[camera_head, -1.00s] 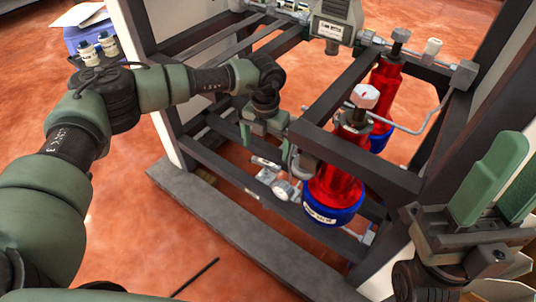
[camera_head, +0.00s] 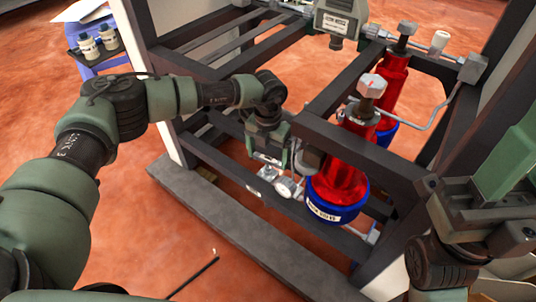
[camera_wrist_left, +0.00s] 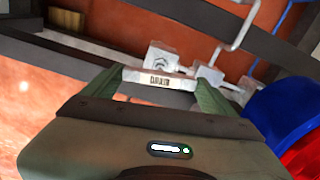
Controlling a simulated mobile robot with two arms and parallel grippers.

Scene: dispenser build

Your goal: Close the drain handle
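The drain handle (camera_wrist_left: 158,80) shows in the left wrist view as a pale bar with a small printed label. It lies across the gap between the two green fingertips of my left gripper (camera_wrist_left: 160,92). The fingers are wide apart; whether they touch the bar's ends I cannot tell. In the head view my left gripper (camera_head: 270,152) points down at the low pipe fittings, left of the red cylinder, and hides most of the handle. My right gripper (camera_head: 510,180) is at the right edge, partly cut off, away from the handle.
Dark frame beams (camera_head: 345,150) surround the fittings.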

